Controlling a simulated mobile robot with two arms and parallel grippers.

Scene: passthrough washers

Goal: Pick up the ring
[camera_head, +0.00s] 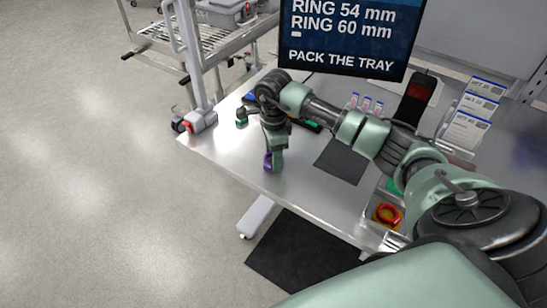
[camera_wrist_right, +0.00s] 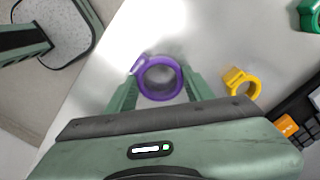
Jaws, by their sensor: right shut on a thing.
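A purple ring (camera_wrist_right: 158,96) with a small tab is between the fingers of my right gripper (camera_wrist_right: 160,90) in the right wrist view, over the bright metal table. My right gripper is shut on it. In the head view the purple ring (camera_head: 267,164) shows at the tip of my right gripper (camera_head: 272,162), near the table's left front edge. Much of the ring is hidden there by the gripper. In the right wrist view a yellow ring (camera_wrist_right: 228,74) lies on the table to the right, and a green ring (camera_wrist_right: 309,16) is partly cut off at the top right corner. My left gripper is not seen.
A monitor (camera_head: 343,38) stands at the back of the table (camera_head: 225,135). A dark mat (camera_head: 341,161), small pink-topped vials (camera_head: 366,103) and card holders (camera_head: 467,125) are to the right. A wheeled cart (camera_head: 195,45) stands behind left.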

